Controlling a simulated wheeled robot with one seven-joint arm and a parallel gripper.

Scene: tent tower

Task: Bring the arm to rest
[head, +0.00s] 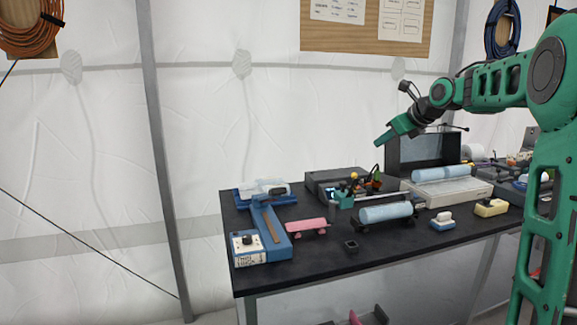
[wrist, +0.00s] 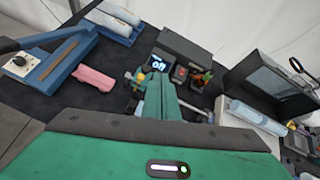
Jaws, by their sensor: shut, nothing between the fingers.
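My green arm stands at the right of the head view and reaches left over the table. My gripper (head: 385,138) hangs above the back of the black table (head: 300,262), clear of everything on it. In the wrist view my gripper (wrist: 165,82) shows as green fingers close together, with nothing held. Below it lie small coloured parts and a device with a lit display (wrist: 157,64).
A blue tool with a white control box (head: 249,248) stands at the table's left. The floor to the left is free.

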